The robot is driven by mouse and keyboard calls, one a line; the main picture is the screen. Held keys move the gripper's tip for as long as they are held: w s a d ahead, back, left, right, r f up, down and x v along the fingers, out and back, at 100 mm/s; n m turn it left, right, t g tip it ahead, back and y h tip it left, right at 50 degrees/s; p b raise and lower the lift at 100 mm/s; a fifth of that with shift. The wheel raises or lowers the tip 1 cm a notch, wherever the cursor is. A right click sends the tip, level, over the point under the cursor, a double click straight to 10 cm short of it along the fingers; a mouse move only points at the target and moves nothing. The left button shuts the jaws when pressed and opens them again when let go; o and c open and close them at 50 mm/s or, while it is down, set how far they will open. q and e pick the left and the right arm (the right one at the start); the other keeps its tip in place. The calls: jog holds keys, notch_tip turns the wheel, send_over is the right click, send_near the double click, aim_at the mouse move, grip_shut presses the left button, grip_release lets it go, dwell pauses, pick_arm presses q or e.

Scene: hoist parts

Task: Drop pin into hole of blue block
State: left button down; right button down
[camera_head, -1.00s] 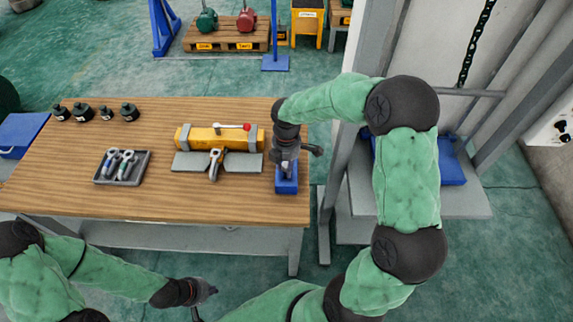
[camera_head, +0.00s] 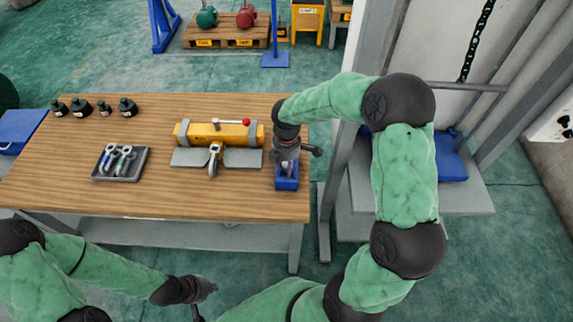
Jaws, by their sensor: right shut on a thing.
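The blue block (camera_head: 286,183) stands on the wooden table near its right front corner. My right gripper (camera_head: 287,165) points down right over the block, shut on a pin that shows only as a small grey piece between the fingers. The block's hole is hidden by the gripper, so I cannot tell whether the pin's tip is in it. My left gripper (camera_head: 201,289) hangs in front of the table, low and away from the block; its fingers are too small to judge.
A yellow hoist beam (camera_head: 215,134) with a red-tipped lever lies left of the block, a grey hook (camera_head: 214,158) at its front. A grey tray (camera_head: 121,163) with shackles and several black weights (camera_head: 104,108) are further left. A grey post (camera_head: 352,150) stands right of the table.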

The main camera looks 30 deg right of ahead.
jog(key=shift+f, duration=0.1)
jog(key=c, duration=0.9)
grip_release()
jog(key=shift+o, duration=0.2)
notch_tip(320, 180, up, 12)
jog(key=shift+w, duration=0.15)
